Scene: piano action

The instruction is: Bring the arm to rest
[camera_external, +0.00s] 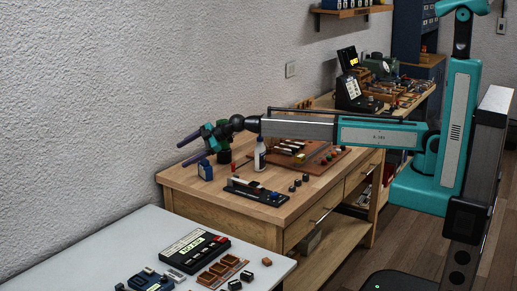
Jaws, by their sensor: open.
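My gripper (184,153) is at the end of my teal and grey arm, which stretches out to the left, nearly level. The gripper points left towards the textured wall, over the left end of the wooden workbench (184,182). Its two dark fingers are spread apart with nothing visible between them. A small blue box (205,170) stands on the bench just below and right of the fingers. A dark green object behind the wrist is partly hidden.
A white bottle (260,155) stands on the bench just below my forearm. A dark tray (255,191) and several small dark blocks lie near the bench front. A pale table (90,250) in front holds a black display device (195,250) and small parts. Wall space above my arm is free.

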